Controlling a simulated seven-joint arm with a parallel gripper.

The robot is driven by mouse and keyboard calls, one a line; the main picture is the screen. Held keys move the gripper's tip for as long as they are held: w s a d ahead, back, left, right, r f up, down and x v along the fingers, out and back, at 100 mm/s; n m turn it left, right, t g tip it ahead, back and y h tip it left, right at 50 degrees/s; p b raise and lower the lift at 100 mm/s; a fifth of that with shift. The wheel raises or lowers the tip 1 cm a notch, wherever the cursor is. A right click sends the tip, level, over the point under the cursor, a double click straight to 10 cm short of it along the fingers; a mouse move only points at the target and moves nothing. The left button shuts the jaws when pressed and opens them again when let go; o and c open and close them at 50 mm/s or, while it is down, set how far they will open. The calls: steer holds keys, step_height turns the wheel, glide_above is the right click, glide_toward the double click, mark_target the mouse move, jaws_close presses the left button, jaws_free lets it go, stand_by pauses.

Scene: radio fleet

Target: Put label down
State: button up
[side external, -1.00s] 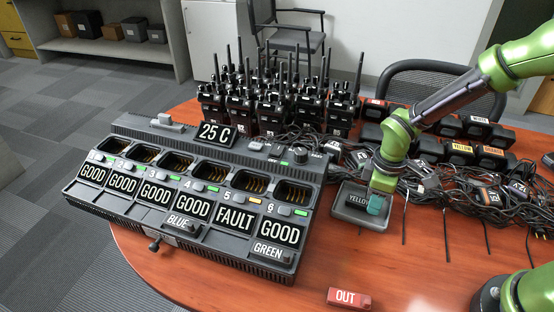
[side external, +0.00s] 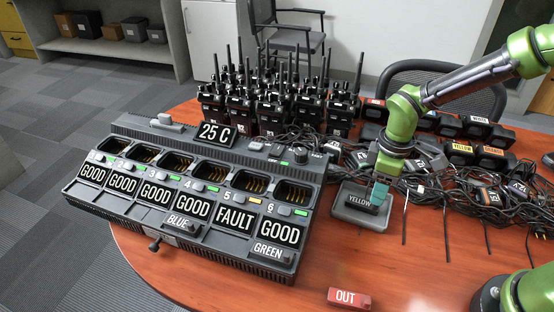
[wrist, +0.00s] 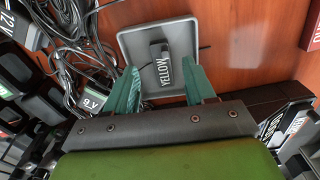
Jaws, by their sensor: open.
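The YELLOW label (side external: 360,202) is a small dark block with white lettering. It lies in a shallow grey tray (side external: 348,219) on the table, right of the charger. In the wrist view the label (wrist: 164,67) lies in the tray (wrist: 128,40), with part of it between the green fingertips. My gripper (wrist: 164,90) is open, one finger on each side of the label, with a gap to each finger. In the side view my gripper (side external: 379,190) is at the tray's right part, close to the label. Its exact height above the tray cannot be told.
A multi-bay charger (side external: 200,195) with BLUE (side external: 180,222) and GREEN (side external: 271,253) labels stands to the left. Tangled cables (side external: 465,188) lie to the right. Several radios (side external: 275,105) stand behind. A red OUT tag (side external: 348,298) lies at the front, with bare table around it.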

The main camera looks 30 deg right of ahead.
step_height(320, 180, up, 7)
step_height(320, 180, up, 6)
steer(key=m+t+y, duration=0.1)
steer(key=m+t, duration=0.2)
steer(key=m, duration=0.1)
glide_above(374, 207)
steer(key=s+d, duration=0.3)
steer(key=s+d+r+m+t+y, duration=0.1)
steer(key=s+r+m+t, duration=0.3)
steer(key=s+m, duration=0.3)
steer(key=shift+s+d+r+m, duration=0.15)
steer(key=shift+d+r+m, duration=0.25)
steer(key=shift+m, duration=0.1)
